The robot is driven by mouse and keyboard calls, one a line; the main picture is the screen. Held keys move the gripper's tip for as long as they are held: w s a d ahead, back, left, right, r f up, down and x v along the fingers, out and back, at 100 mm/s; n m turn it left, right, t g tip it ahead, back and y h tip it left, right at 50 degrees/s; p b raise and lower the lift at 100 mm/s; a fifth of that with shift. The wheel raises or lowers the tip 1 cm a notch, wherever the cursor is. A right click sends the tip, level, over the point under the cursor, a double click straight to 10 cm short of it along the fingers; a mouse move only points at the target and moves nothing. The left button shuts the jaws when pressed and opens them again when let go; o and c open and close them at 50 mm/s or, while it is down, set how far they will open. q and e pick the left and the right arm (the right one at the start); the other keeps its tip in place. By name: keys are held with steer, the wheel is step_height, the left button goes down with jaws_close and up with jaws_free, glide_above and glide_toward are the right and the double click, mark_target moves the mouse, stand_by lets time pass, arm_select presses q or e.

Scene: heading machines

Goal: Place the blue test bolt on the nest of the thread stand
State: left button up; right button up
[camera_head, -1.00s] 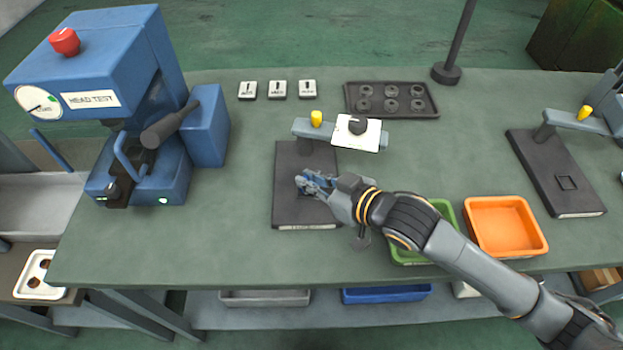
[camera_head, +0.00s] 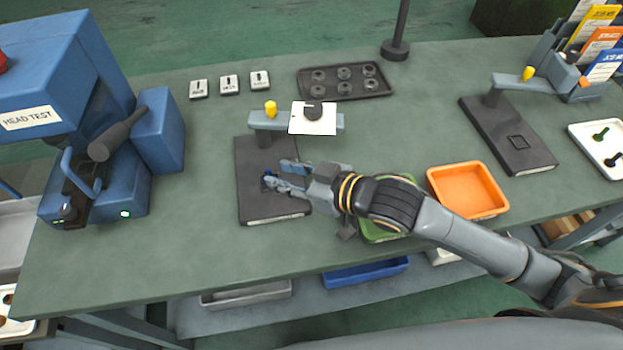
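A stand with a dark base plate (camera_head: 257,207), a grey arm, a yellow knob and a white card with a black dial is left of the table's middle. The label on its front edge is too small to read. My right gripper (camera_head: 268,177) is low over the plate, its fingers apart and pointing left. A small dark blue piece (camera_head: 267,180), apparently the blue test bolt, shows at the fingertips near the middle of the plate. The fingers partly cover it and the nest, so I cannot tell how it is seated. My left gripper is out of view.
A blue head test machine (camera_head: 160,135) stands at left. A black tray (camera_head: 343,80) of rings lies behind. Green (camera_head: 377,232) and orange (camera_head: 468,190) bins are to the right, the green one under my arm. A second stand (camera_head: 508,140) and a white tray (camera_head: 598,143) are farther right.

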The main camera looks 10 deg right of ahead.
steer(key=v, duration=0.8)
steer(key=shift+s+d, duration=0.25)
steer(key=shift+s, duration=0.05)
steer(key=shift+r, duration=0.15)
